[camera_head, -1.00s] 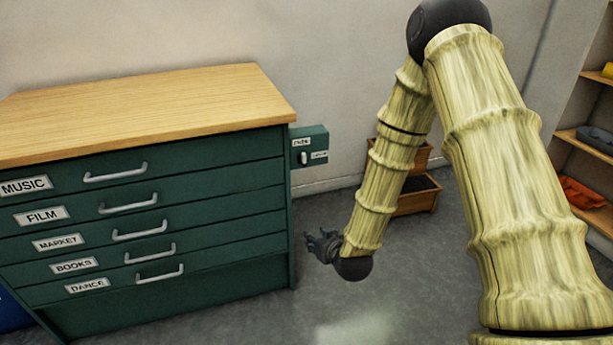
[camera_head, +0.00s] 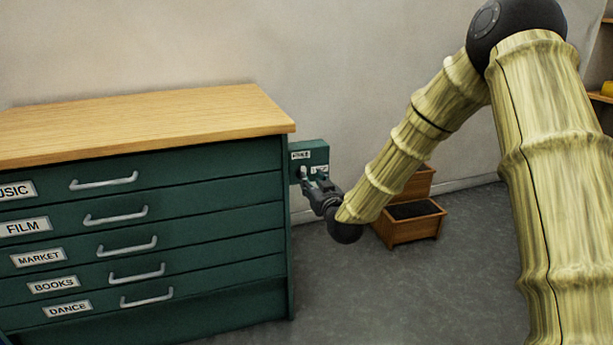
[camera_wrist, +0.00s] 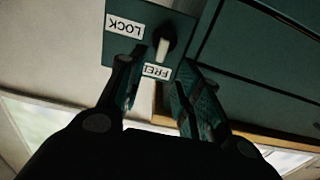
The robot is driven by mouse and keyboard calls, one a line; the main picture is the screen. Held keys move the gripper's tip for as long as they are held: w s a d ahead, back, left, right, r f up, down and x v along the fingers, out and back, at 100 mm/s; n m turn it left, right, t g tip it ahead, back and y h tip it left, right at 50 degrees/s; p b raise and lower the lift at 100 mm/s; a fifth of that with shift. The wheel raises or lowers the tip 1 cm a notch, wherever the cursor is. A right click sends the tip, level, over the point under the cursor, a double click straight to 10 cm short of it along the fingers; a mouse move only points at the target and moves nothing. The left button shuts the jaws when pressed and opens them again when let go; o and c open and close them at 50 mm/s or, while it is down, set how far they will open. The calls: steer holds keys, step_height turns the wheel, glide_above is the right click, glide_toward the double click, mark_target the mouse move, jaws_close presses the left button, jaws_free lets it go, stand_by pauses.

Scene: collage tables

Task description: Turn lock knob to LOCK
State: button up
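The lock box (camera_head: 318,150) is a small green box on the right side of the green drawer cabinet (camera_head: 225,213). In the wrist view its face (camera_wrist: 182,22) appears upside down, with a LOCK label (camera_wrist: 125,27) and a FREE label (camera_wrist: 157,72). The dark knob (camera_wrist: 168,36) has a pale pointer (camera_wrist: 162,48) directed toward the FREE label. My gripper (camera_head: 313,180) is just in front of the box's lower part. In the wrist view my gripper (camera_wrist: 158,82) is open, its fingers apart on either side of the FREE label. Nothing is visibly held between them.
The cabinet has a wooden top (camera_head: 150,118) and several drawers with metal handles. A wooden planter box (camera_head: 410,228) stands against the wall beneath my arm. Shelving is at the far right. The grey floor (camera_head: 370,290) in front is clear.

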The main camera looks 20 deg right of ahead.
mark_target(305, 171)
steer(key=w+b, duration=0.1)
steer(key=w, duration=0.5)
steer(key=shift+w+a, duration=0.15)
steer(key=shift+w, duration=0.1)
jaws_close()
